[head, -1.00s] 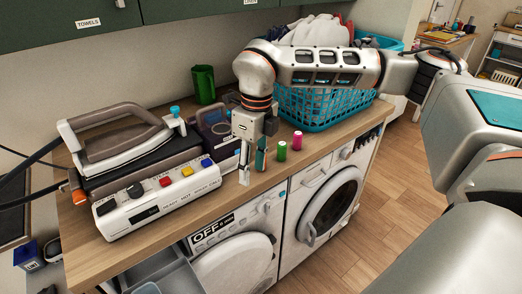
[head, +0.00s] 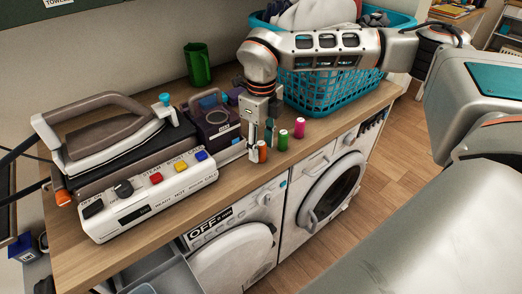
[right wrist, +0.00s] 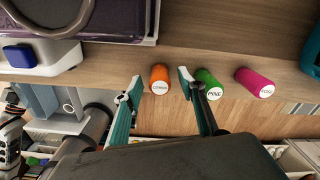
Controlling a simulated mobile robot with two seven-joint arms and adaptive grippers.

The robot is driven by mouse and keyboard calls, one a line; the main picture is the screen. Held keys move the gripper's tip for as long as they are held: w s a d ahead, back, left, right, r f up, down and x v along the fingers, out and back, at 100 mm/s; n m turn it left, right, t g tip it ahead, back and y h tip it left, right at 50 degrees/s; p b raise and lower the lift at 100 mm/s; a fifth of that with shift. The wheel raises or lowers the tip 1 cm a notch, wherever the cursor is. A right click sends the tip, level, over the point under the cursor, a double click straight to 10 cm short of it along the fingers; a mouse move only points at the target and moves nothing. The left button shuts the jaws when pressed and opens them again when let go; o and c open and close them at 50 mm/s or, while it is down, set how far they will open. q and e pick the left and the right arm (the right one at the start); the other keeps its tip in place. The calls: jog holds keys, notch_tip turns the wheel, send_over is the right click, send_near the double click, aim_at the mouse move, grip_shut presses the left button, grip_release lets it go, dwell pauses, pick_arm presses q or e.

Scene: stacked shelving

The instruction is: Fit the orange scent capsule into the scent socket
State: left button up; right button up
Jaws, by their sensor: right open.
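The orange scent capsule (head: 262,152) stands on the wooden counter near its front edge. It also shows in the right wrist view (right wrist: 159,79), between the two fingertips of my right gripper (right wrist: 159,84), with a gap on each side. In the head view the right gripper (head: 260,146) reaches down over the capsule, open and holding nothing. A dark purple appliance (head: 215,118) stands to the left of the gripper; I cannot make out the scent socket clearly. My left gripper is not in view.
A green capsule (head: 283,140) stands close to the right finger, with a pink capsule (head: 299,128) beyond it. An iron (head: 110,125) on its station fills the counter's left. A green mug (head: 198,64) and a teal laundry basket (head: 335,90) stand behind.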

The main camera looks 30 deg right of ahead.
jog(key=shift+f, duration=1.05)
jog(key=c, duration=1)
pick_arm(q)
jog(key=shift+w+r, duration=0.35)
